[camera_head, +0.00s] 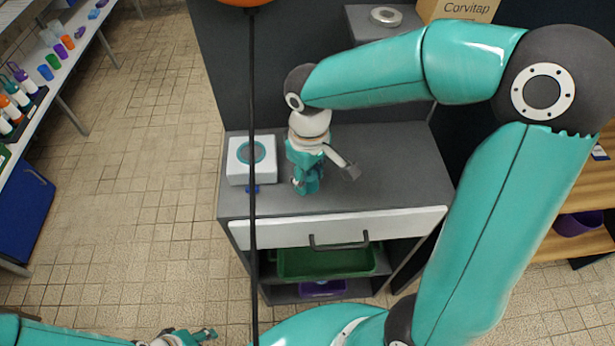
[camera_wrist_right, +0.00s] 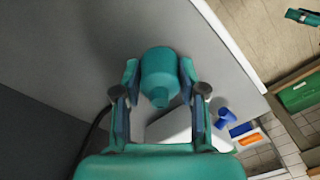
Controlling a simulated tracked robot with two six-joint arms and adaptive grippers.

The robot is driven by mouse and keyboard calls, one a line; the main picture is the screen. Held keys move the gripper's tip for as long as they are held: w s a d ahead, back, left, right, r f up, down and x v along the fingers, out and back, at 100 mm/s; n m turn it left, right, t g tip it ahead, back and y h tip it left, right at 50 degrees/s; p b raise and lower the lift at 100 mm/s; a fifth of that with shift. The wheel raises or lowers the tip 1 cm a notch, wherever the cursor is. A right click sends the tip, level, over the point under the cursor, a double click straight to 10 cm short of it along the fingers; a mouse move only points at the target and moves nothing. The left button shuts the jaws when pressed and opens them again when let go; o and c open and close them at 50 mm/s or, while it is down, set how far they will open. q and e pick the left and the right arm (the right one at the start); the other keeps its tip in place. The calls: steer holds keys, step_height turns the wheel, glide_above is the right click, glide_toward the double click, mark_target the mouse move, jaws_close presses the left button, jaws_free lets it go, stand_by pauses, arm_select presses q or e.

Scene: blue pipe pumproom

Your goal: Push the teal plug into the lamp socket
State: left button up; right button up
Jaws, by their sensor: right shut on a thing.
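My right gripper (camera_head: 306,186) points down over the grey counter, just right of a white box (camera_head: 238,172) with a teal ring on top. I cannot tell whether this box is the lamp socket. In the right wrist view the right gripper (camera_wrist_right: 159,72) is shut on the teal plug (camera_wrist_right: 160,78), a rounded cylinder with a narrower end, with one finger on each side. In the head view I cannot tell the plug from the teal fingers. My left gripper (camera_head: 190,337) is low at the bottom edge, away from the counter; its jaw opening is unclear.
A black cord (camera_head: 252,100) hangs from an orange thing (camera_head: 243,2) and crosses in front of the white box. A small blue item (camera_head: 252,189) lies at the box's front. The counter (camera_head: 385,175) is clear on the right. A drawer (camera_head: 400,224) is below. Shelves with bottles stand far left.

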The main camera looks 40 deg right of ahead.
steer(key=shift+r, duration=0.1)
step_height(320, 180, up, 20)
steer(key=p, duration=0.1)
stand_by(0.4)
